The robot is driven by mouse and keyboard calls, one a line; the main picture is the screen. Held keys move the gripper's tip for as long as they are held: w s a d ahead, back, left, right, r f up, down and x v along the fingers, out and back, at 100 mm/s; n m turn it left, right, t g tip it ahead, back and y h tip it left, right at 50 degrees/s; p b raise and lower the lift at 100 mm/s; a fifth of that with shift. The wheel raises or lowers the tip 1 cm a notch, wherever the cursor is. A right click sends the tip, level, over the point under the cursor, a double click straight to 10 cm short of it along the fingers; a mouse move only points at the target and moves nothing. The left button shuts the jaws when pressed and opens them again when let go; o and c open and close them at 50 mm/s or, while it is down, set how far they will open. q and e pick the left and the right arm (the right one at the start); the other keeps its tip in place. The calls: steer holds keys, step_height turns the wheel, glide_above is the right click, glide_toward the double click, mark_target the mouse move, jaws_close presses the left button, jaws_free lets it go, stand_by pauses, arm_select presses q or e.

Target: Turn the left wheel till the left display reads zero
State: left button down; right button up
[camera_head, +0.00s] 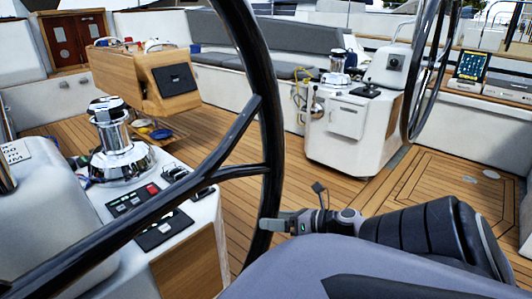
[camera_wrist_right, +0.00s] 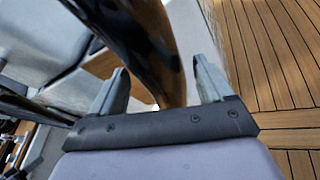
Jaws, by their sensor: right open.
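The left wheel (camera_head: 268,130) is the big black rim in the foreground of the head view, with dark spokes running to the lower left. My right gripper (camera_head: 274,224) is at the lower part of this rim. In the right wrist view the dark rim (camera_wrist_right: 155,45) passes between the two fingers of my right gripper (camera_wrist_right: 165,78). The jaws are open, with a gap at the right finger; I cannot tell whether the left finger touches. A pale panel with dark lettering (camera_head: 15,153) is cut off at the left edge; no reading can be made out. My left gripper is not in view.
A chrome winch (camera_head: 118,140) and a switch panel (camera_head: 135,200) stand behind the spokes. A wooden table (camera_head: 150,78) is farther back. The right wheel (camera_head: 425,70), a white console (camera_head: 350,130) and a lit screen (camera_head: 471,65) are at right. The teak deck (camera_head: 330,180) between is clear.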

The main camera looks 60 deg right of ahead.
steer(key=shift+v, duration=1.45)
